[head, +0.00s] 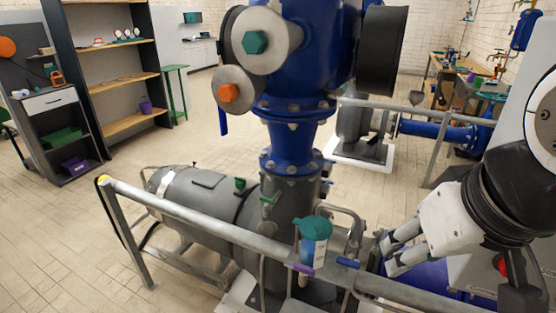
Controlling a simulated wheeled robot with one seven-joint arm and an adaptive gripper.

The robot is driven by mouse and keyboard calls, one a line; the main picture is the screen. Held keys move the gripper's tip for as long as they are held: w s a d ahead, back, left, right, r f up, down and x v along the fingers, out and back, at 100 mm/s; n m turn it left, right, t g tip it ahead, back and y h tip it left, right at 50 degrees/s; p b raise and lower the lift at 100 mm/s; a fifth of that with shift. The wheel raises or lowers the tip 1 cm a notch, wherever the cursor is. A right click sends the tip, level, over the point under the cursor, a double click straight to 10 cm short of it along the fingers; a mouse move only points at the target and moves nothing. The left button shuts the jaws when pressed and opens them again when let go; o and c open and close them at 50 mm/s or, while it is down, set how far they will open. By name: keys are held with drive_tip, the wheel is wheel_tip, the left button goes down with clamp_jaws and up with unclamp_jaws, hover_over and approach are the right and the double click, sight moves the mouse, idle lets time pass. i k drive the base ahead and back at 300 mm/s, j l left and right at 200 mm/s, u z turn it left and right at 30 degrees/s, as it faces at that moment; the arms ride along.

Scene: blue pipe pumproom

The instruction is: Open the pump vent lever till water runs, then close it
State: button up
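A grey pump (205,205) lies behind a metal guard rail, with a blue pipe column (290,140) rising from its upright neck. Small coloured handles sit around it: a green one (268,200) on the neck, another green one (240,184) on the body, a purple one (303,268) and a blue one (348,263) near the rail. I cannot tell which is the vent lever. No running water shows. My gripper (386,258) is at the right, near the rail, its two fingers apart and nothing visible between them. It is right of the blue handle and apart from it.
The guard rail (200,222) crosses in front of the pump. A second pump (362,125) is behind. Shelves (120,80) stand at the back left, a workbench (450,72) at the back right. Floor at left is clear.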

sight(268, 202)
drive_tip(key=j+z, duration=0.2)
drive_tip(key=j, duration=0.55)
drive_tip(key=j+z, duration=0.25)
drive_tip(key=j, duration=0.55)
